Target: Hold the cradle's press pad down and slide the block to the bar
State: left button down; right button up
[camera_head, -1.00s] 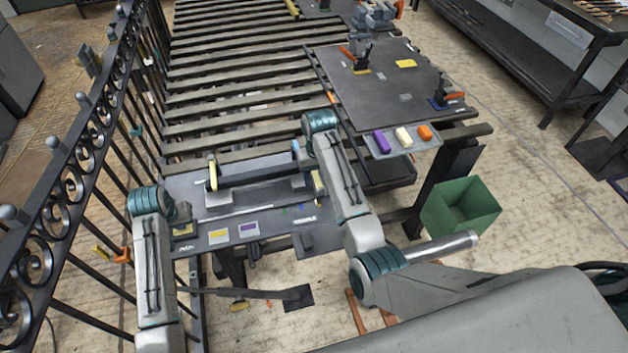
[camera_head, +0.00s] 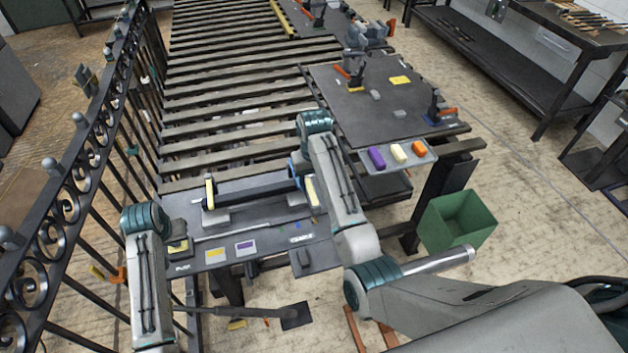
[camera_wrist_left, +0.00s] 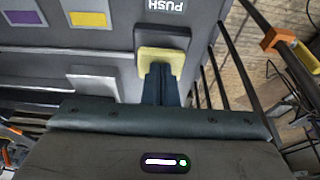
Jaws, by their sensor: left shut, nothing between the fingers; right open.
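The yellow press pad (camera_wrist_left: 179,58), in a dark surround beside the word PUSH, is in the left wrist view; it also shows at the left of the dark bench plate (camera_head: 275,240) in the head view. My left gripper (camera_wrist_left: 158,70) is shut and empty, its fingertips over the pad and apparently touching it; I cannot tell how far the pad is pressed. A long dark bar (camera_head: 255,188) lies between two yellow-faced end pieces. Grey blocks (camera_head: 216,217) sit in front of it. My right gripper (camera_head: 294,166) is at the bar's right end, mostly hidden by its own arm.
A yellow patch (camera_head: 215,256) and a purple patch (camera_head: 245,247) mark the plate's front. A tray (camera_head: 377,169) with purple, cream and orange pieces stands to the right. A green bin (camera_head: 455,220) is on the floor. An iron scroll gate (camera_head: 75,190) runs along the left.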

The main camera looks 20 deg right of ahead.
pick_arm(q)
jog(key=shift+r, duration=0.55)
pick_arm(e)
jog(key=shift+r, duration=0.2)
pick_arm(q)
jog(key=shift+r, duration=2.25)
